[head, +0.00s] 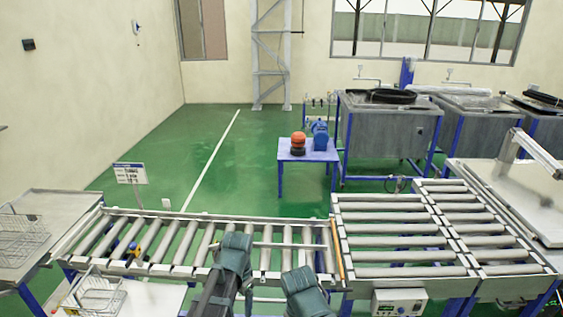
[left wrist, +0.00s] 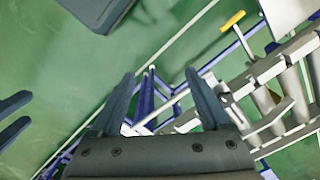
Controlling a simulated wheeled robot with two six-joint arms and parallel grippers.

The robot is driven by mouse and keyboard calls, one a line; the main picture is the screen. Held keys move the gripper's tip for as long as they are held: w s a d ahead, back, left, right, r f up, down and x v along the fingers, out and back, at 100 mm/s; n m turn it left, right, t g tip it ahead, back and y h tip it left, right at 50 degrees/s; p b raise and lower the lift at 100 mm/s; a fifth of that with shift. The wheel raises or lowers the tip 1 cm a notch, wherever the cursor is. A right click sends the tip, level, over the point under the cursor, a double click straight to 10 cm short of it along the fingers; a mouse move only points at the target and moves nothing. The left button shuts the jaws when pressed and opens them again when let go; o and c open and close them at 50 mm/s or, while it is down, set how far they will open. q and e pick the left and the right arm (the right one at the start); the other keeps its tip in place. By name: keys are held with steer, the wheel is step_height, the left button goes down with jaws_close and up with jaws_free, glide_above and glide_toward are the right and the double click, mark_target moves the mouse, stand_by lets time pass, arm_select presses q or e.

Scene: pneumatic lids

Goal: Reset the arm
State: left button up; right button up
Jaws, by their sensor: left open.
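My left gripper (left wrist: 160,80) is open and empty in the left wrist view, with its two dark fingers spread apart over the green floor and blue frame legs. In the head view, two dark teal parts of my arms rise at the bottom centre, in front of the roller conveyor; the fingertips are not clear there. Two dark prongs at the left edge of the left wrist view may belong to my right gripper, but I cannot tell its state. No held object shows.
A roller conveyor (head: 180,240) crosses the front and meets wider roller beds (head: 400,243) at right. A wire basket (head: 95,295) stands front left. A blue table (head: 308,153) holds an orange-and-black item (head: 298,143). Grey tanks (head: 385,138) stand behind. Open green floor lies beyond the conveyor.

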arm_select(q)
steer(key=s+d+f+n+b, duration=0.4)
steer(key=s+d+f+b, duration=0.2)
steer(key=s+f+b, duration=0.5)
steer(key=shift+f, duration=0.5)
steer(key=shift+c, duration=0.2)
